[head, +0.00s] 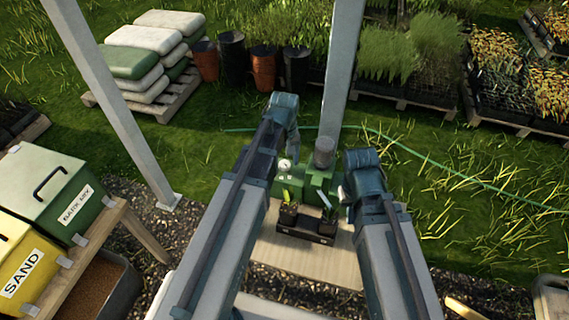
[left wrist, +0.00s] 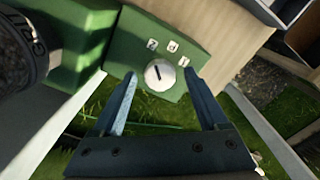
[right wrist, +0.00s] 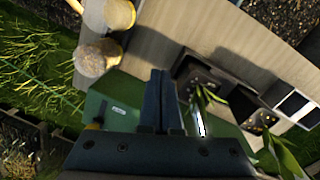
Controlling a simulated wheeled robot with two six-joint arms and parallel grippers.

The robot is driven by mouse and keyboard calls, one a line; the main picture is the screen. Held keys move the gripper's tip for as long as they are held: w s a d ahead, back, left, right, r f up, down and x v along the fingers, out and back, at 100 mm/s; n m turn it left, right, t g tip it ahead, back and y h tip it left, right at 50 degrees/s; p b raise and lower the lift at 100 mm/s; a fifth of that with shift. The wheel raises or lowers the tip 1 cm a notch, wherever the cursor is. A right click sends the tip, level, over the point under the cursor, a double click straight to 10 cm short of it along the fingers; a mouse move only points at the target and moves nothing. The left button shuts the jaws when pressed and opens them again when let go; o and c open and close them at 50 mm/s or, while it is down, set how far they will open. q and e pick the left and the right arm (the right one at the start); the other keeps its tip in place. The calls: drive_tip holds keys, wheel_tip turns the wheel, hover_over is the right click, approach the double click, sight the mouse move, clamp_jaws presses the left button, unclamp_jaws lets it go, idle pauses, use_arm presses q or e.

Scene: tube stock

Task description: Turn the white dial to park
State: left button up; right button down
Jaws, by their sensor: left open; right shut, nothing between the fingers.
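The white dial (head: 284,166) is on a green machine (head: 319,180) on the bench. In the left wrist view the round dial (left wrist: 160,74) bears a dark pointer line, slanted up and slightly left. My right gripper (right wrist: 161,74) is shut and empty, above the bench near the machine's green body (right wrist: 112,110).
A dark tray (head: 306,230) with small potted seedlings stands in front of the machine, close to my right gripper. A grey cylinder (head: 324,150) rises from the machine. A pale metal post (head: 342,70) stands behind it. Bins, including a yellow sand bin (head: 28,262), are at left.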

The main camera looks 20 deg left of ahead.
use_arm(q)
clamp_jaws()
idle(0.3)
drive_tip(key=shift+m, duration=0.3)
drive_tip(key=m, duration=0.3)
drive_tip(key=shift+m, duration=0.4)
drive_tip(key=m, duration=0.4)
drive_tip(key=shift+m, duration=0.3)
